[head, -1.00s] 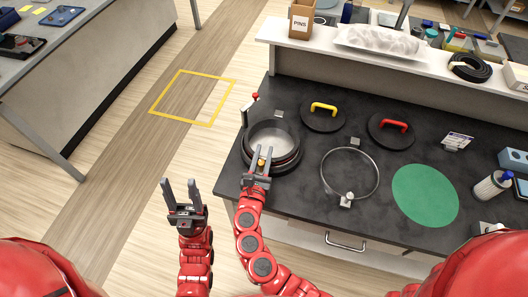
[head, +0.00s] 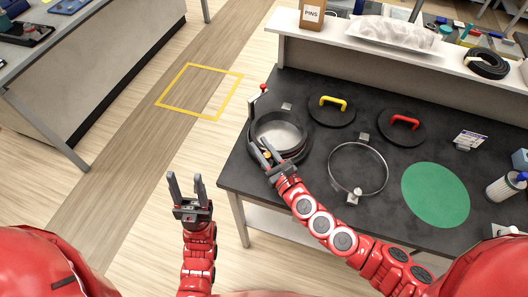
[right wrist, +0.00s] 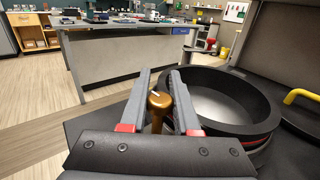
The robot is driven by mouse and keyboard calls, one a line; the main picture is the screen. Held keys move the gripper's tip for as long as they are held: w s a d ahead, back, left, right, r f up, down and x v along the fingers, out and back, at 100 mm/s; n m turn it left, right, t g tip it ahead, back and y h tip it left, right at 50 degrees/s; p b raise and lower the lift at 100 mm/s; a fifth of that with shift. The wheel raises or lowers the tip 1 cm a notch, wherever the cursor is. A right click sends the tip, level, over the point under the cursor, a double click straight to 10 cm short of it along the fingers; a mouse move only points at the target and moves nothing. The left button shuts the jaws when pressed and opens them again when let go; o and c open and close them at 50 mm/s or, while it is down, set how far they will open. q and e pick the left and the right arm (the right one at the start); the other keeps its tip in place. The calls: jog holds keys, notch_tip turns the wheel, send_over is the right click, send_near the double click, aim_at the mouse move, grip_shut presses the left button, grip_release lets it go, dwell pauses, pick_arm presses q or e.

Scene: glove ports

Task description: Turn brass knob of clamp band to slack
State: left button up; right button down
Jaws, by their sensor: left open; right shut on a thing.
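The brass knob (head: 267,155) is at the front left of the round metal port (head: 278,131) on the dark worktop. My right gripper (head: 266,152) is shut on the brass knob, its fingers pointing to the upper left. In the right wrist view the knob (right wrist: 158,100) stands between the two fingers, with a pale mark on its top. The clamp band around this port is mostly hidden; a thin red line shows low on the port's dark wall in the wrist view. My left gripper (head: 188,187) is open and empty, over the floor left of the worktop.
A loose metal ring (head: 358,168) with a small block lies to the right of the port. A yellow-handled lid (head: 330,113) and a red-handled lid (head: 403,132) lie behind it. A green disc (head: 435,195) is further right. A red-tipped lever (head: 260,94) stands behind the port.

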jog(key=shift+s+a+f+n+g+y+b, duration=0.1)
jog(key=shift+n+g+y+b, duration=0.6)
jog(key=shift+b, duration=1)
jog(key=shift+s+a+f+n+g+y+b, duration=0.15)
jog(key=shift+n+g+y+b, duration=0.65)
jog(key=shift+b, duration=0.95)
jog(key=shift+a+f+n+g+y+b, duration=0.1)
jog(key=shift+n+g+y+b, duration=0.6)
jog(key=shift+b, duration=1)
jog(key=shift+a+r+y+b, duration=0.1)
jog(key=shift+r+y+b, duration=0.3)
jog(key=shift+b, duration=0.3)
jog(key=shift+s+g, duration=0.1)
jog(key=shift+g, duration=0.3)
jog(key=c, duration=0.6)
grip_release()
jog(key=shift+c, duration=0.2)
jog(key=shift+s+d, duration=0.35)
jog(key=shift+d, duration=0.25)
jog(key=b+v, duration=0.3)
jog(key=v, duration=1.3)
jog(key=shift+f, duration=0.1)
